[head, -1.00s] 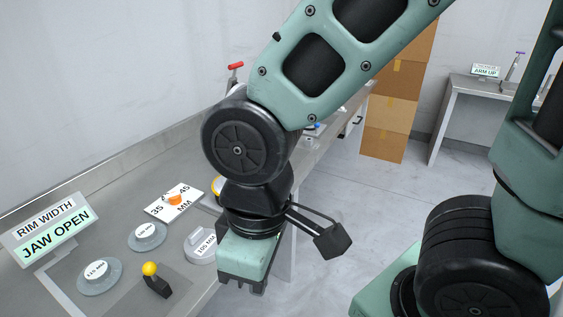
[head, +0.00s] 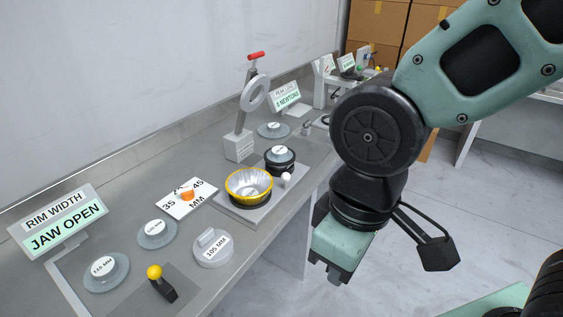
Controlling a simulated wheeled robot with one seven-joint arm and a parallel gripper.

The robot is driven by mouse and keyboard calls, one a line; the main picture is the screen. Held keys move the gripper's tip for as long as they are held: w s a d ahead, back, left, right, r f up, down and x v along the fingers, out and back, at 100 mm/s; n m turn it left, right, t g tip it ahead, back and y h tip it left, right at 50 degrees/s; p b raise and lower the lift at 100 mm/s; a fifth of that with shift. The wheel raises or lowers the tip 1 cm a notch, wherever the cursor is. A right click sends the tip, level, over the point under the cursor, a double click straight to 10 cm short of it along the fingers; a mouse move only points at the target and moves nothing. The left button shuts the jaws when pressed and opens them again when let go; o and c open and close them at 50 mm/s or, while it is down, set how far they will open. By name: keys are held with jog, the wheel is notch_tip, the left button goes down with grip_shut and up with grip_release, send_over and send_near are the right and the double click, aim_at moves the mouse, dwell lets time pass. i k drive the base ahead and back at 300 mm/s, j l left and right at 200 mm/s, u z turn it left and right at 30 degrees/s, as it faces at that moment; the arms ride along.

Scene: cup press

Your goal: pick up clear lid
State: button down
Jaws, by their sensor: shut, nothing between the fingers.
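Several round, lid-like discs with printed labels lie on the grey bench, and I cannot tell for sure which one is the clear lid. A see-through bluish disc (head: 90,284) marked 110 MM lies at the front left. A similar disc (head: 145,241) lies behind it. A paler, thicker piece (head: 208,262) with a raised grip, marked 105 MM, lies to their right. Another bluish disc (head: 263,133) lies farther back. My gripper (head: 335,279) is shut and empty, pointing down beyond the bench's front edge, right of all of them and touching none.
A yellow-rimmed metal bowl (head: 249,184) sits on a plate before an upright press (head: 240,140) with a red handle. A yellow-knobbed lever (head: 163,287) stands at the front. Open floor lies right of the bench.

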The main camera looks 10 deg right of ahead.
aim_at(279, 156)
jog(key=i+l, duration=0.15)
jog(key=i, duration=0.25)
jog(key=i+l+u, duration=0.15)
jog(key=i, duration=0.3)
jog(key=i+l, duration=0.1)
jog(key=i, duration=0.3)
